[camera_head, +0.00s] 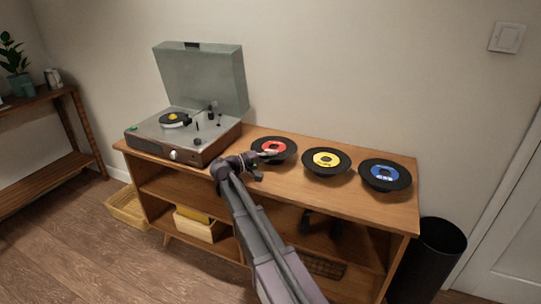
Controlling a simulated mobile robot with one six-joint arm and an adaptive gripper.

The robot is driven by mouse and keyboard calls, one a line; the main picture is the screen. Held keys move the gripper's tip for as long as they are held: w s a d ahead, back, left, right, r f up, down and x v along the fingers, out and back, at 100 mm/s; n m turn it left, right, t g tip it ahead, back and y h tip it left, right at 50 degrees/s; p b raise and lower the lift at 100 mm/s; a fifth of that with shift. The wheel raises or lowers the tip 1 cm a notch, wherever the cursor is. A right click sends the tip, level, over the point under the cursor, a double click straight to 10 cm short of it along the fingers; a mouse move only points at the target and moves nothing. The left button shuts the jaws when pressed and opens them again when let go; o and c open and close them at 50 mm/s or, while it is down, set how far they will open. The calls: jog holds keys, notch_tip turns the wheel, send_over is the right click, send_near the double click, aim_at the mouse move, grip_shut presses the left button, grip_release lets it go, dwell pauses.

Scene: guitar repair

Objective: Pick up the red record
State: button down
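The red record (279,147) is a black disc with a red label, lying at the left of a row of three on the wooden cabinet top. My gripper (266,166) is at the front left of the red record. One finger overlaps the record's left front part in the picture, and the other is lower, near the cabinet's front edge. The fingers look spread with nothing held between them. I cannot tell whether a finger touches the record.
A yellow-label record (326,160) and a blue-label record (384,173) lie to the right. A turntable (185,135) with its lid raised stands at the left. The wooden cabinet (350,205) has open shelves below. A black bin (432,255) stands at its right.

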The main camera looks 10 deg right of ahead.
jog(key=shift+r+p, duration=1.65)
jog(key=shift+r, duration=0.15)
jog(key=s+a+r+p, duration=0.1)
jog(key=s+a, duration=0.1)
jog(key=s, duration=1.4)
